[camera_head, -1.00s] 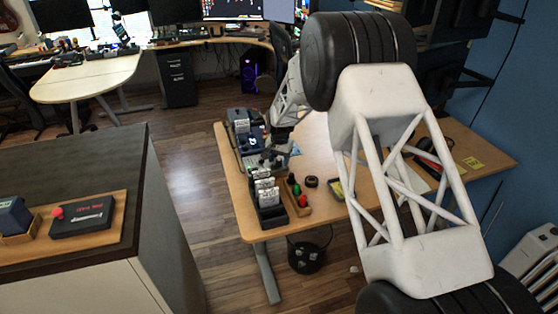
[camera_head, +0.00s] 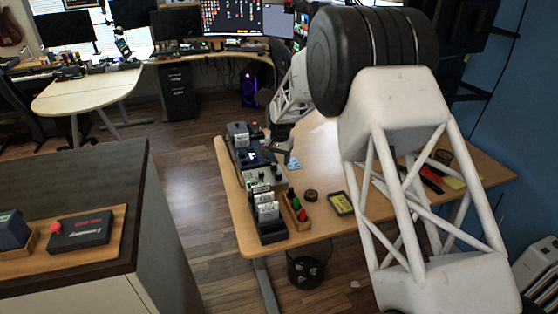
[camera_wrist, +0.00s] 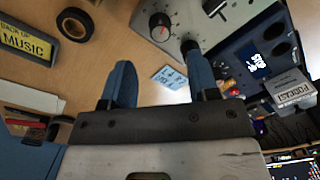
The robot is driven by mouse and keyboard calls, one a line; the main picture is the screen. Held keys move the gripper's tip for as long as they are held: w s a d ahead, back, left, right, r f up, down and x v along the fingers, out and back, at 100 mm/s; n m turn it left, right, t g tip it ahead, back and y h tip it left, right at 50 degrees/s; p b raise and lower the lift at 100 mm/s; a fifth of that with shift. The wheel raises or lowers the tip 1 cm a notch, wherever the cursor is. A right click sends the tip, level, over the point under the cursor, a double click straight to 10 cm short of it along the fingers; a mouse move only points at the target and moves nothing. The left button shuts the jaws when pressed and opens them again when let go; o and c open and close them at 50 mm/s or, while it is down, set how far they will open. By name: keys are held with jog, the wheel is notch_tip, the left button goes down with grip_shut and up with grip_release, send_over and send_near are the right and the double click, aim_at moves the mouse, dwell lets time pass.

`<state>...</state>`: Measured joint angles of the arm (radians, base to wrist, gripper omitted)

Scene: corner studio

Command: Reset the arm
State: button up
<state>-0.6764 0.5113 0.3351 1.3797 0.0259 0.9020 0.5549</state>
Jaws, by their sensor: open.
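My gripper (camera_wrist: 158,60) shows its two blue fingers spread apart, with nothing between them, in the wrist view. In the head view my gripper (camera_head: 266,152) is small and partly hidden, over the left part of the wooden desk (camera_head: 325,225). A grey box with knobs (camera_wrist: 178,22) lies beyond the fingertips; it also shows in the head view (camera_head: 264,177). A small blue-and-white card (camera_wrist: 170,77) lies on the desk, seen between the fingers. My arm's white lattice link covers much of the desk's right side.
A dark device with a small screen (camera_wrist: 252,60) stands beside the grey box. A black card holder (camera_head: 271,228), a wooden tray with green and red knobs (camera_head: 297,211), a tape roll (camera_head: 311,196) and a yellow-labelled case (camera_head: 341,203) are nearer. A dark-topped cabinet (camera_head: 75,180) stands left.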

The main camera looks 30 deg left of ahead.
dwell(0.3)
jog(key=s+d+r, duration=0.3)
jog(key=d+r, duration=1.2)
jog(key=d, duration=0.5)
jog(key=s+d+r+t, duration=0.1)
jog(key=s+d+r, duration=0.35)
jog(key=d, duration=0.35)
jog(key=s+d+r, duration=0.4)
jog(key=d+r, duration=0.1)
jog(key=d, duration=0.4)
jog(key=s+d+r+m+t, duration=0.1)
jog(key=s+d+r, duration=0.3)
jog(key=s+d, duration=1.25)
jog(key=s+d+f, duration=0.1)
jog(key=s+d, duration=0.3)
jog(key=s, duration=0.5)
jog(key=s+d+f, duration=0.2)
jog(key=s+d, duration=0.2)
jog(key=s, duration=0.5)
jog(key=shift+s+d+f+t, duration=0.15)
jog(key=shift+s+d+t, duration=0.05)
jog(key=shift+s+t, duration=0.1)
jog(key=shift+w, duration=0.2)
